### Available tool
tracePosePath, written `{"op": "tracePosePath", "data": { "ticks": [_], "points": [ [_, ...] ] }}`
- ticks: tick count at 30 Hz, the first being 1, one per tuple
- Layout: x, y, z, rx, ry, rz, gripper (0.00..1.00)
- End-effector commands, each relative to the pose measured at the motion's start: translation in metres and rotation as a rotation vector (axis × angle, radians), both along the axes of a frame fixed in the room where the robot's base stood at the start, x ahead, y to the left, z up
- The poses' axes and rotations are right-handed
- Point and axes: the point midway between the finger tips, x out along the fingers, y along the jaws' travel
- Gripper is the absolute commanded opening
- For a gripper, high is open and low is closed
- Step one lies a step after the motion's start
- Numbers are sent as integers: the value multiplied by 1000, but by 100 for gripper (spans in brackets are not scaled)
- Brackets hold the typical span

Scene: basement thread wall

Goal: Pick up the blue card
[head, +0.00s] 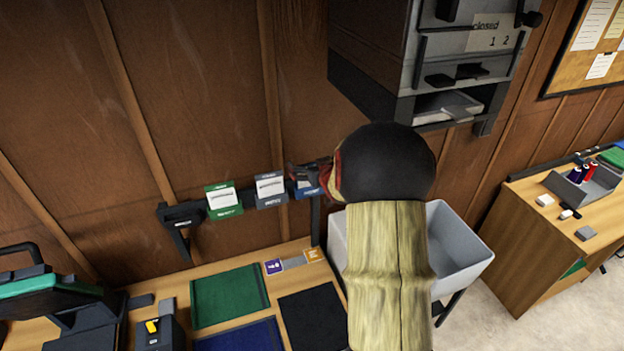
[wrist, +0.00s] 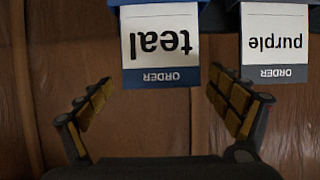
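The blue card (wrist: 160,45) is white with the word "teal" and a blue ORDER band, upside down in the wrist view, in a dark blue holder at the top. In the head view the blue card (head: 307,190) is at the right end of the wall rail, partly hidden by my gripper (head: 318,175). In the wrist view my gripper (wrist: 160,110) is open and empty, its fingers apart below the card's banded edge, left and right of it. I cannot tell the remaining depth between fingers and card.
A grey card reading "purple" (wrist: 274,40) hangs close to the right finger. A green card (head: 223,198) is farther left on the rail. Below are a desk with a green mat (head: 228,296) and a grey bin (head: 450,245). A grey cabinet (head: 440,60) overhangs at upper right.

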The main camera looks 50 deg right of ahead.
Motion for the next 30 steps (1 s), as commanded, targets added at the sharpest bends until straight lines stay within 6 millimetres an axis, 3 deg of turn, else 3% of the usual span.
{"op": "tracePosePath", "data": {
  "ticks": [20,30],
  "points": [
    [0,0,0,0,1,0,52],
    [0,0,8,0,-1,0,51]
  ]
}}
